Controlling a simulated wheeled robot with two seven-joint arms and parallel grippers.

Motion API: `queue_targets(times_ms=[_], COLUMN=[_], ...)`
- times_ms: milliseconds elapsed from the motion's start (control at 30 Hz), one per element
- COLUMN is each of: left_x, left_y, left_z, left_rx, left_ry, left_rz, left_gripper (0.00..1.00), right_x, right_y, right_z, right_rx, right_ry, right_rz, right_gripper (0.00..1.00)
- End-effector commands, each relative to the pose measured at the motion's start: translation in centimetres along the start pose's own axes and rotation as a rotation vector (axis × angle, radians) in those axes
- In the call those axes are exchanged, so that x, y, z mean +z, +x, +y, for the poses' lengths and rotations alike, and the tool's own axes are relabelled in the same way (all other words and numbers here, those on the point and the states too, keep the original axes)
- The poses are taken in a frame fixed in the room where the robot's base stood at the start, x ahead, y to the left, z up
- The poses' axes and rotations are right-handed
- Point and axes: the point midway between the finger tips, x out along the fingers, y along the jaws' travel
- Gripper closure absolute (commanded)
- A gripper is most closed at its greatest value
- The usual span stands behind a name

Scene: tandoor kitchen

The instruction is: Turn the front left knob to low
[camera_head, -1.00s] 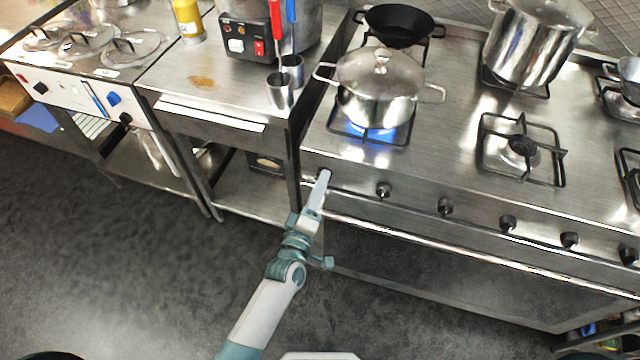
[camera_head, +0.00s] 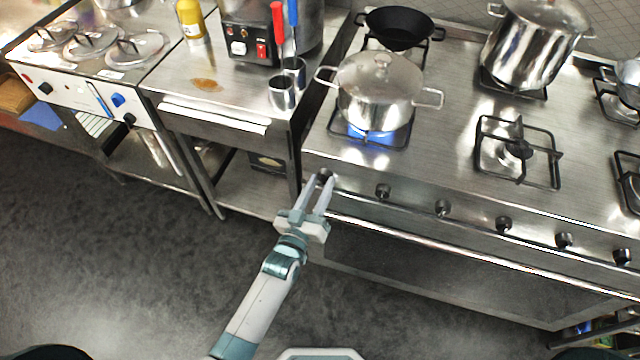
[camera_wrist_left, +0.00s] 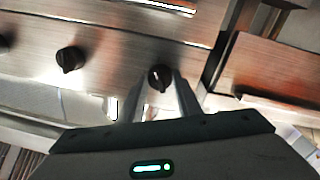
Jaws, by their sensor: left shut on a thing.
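The front left knob (camera_head: 325,174) is a small dark knob at the left end of the stove's front panel. In the left wrist view this knob (camera_wrist_left: 160,77) sits between the two fingers. My left gripper (camera_head: 321,184) is at the panel, its fingers one on each side of the knob and shut on it. The left gripper (camera_wrist_left: 161,90) partly hides the knob's sides. The front left burner below the lidded pot (camera_head: 376,101) shows a blue flame (camera_head: 374,136). My right gripper is not in view.
Several more knobs run right along the panel, the nearest (camera_head: 383,191) close by. An oven handle rail (camera_head: 430,244) runs below them. A steel side table (camera_head: 215,90) stands left of the stove. The floor (camera_head: 130,260) in front is clear.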

Motion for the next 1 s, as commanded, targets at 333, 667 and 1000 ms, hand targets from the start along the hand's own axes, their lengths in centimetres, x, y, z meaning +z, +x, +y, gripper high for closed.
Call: queue_targets(times_ms=[333, 667, 1000], left_x=[0.03, 0.07, 0.05], left_y=[-0.03, -0.04, -0.04], left_z=[0.01, -0.02, -0.02], left_rx=[0.002, 0.003, 0.003], left_ry=[0.177, 0.207, 0.207], left_rz=[-0.015, -0.017, -0.017], left_gripper=[0.91, 0.91, 0.5], right_x=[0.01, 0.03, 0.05], right_y=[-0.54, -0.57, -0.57], right_z=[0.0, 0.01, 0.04], right_rx=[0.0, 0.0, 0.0], right_ry=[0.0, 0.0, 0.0], right_rz=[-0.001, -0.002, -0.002], right_gripper=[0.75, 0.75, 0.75])
